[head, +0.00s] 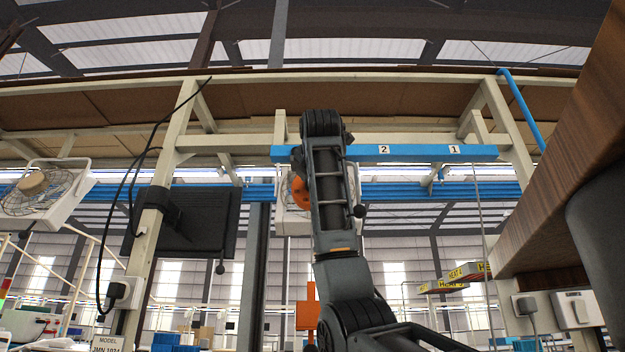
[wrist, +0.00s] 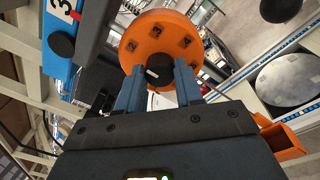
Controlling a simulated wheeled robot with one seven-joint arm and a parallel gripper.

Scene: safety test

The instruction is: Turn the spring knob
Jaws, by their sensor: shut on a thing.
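The spring knob (wrist: 160,35) looks like an orange round disc with several dark square recesses and a dark centre piece. It fills the upper middle of the wrist view. The two blue fingers of my gripper (wrist: 157,80) reach up to its lower middle, one on each side of the dark centre piece, and are closed on it. In the head view the orange disc (head: 299,190) shows partly behind my arm, below the blue numbered rail. My gripper is hidden by the arm there.
A blue rail (head: 415,152) with number labels runs across above the disc. A white-framed fan (head: 40,192) and a dark panel (head: 200,225) stand to the left. A wooden edge (head: 545,190) juts in at the right. A pale post (head: 155,230) carries a black cable.

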